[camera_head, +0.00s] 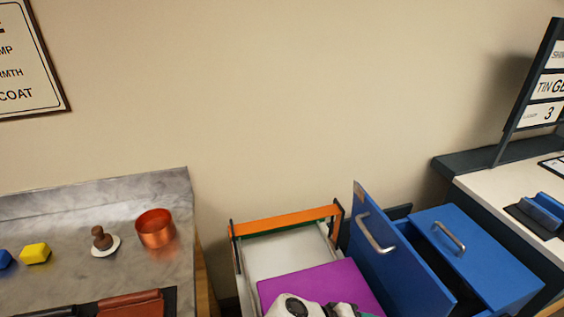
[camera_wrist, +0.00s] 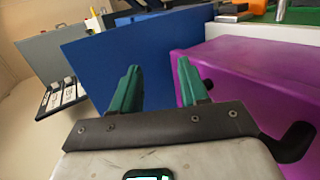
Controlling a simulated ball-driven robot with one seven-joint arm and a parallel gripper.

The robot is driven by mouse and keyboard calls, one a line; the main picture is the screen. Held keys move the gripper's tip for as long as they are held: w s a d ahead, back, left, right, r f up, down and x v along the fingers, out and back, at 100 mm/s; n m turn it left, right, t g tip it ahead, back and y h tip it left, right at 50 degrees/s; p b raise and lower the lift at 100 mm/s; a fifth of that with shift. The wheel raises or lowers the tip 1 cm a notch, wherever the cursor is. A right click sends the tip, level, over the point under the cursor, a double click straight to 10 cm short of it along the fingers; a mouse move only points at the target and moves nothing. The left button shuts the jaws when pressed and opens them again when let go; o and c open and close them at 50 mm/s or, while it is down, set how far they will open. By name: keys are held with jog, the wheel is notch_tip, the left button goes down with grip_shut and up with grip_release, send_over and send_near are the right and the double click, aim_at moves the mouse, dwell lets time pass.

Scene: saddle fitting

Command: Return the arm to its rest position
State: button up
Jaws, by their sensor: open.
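My gripper (camera_wrist: 158,92) shows in the wrist view with its two green fingers spread apart and nothing between them. Beyond the fingers is a blue panel (camera_wrist: 115,60), and a purple box (camera_wrist: 255,80) is to the right, close to the right finger. In the head view, part of my white arm (camera_head: 300,306) shows at the bottom edge, in front of the purple box (camera_head: 330,283). The fingers cannot be made out there.
An orange-railed frame (camera_head: 285,220) surrounds the purple box's area. A blue cabinet (camera_head: 485,255) with an upright blue panel (camera_head: 385,250) stands to its right. The grey counter (camera_head: 75,218) at left holds a copper pot (camera_head: 156,230) and a yellow block (camera_head: 35,253).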

jog(key=s+d+f+m+g+y, duration=0.1)
jog(key=s+d+f+y, duration=0.25)
jog(key=s, duration=0.35)
jog(key=s+d+f+m+g+y, duration=0.1)
jog(key=s+d+f+y, duration=0.25)
jog(key=s, duration=0.35)
jog(key=s+d+r+m+t+y, duration=0.1)
jog(key=s+d+r+y, duration=0.1)
jog(key=s, duration=0.8)
jog(key=shift+s+d+r+y, duration=0.2)
jog(key=shift+r+y, duration=0.45)
jog(key=shift+y, duration=0.35)
jog(key=shift+w, duration=0.1)
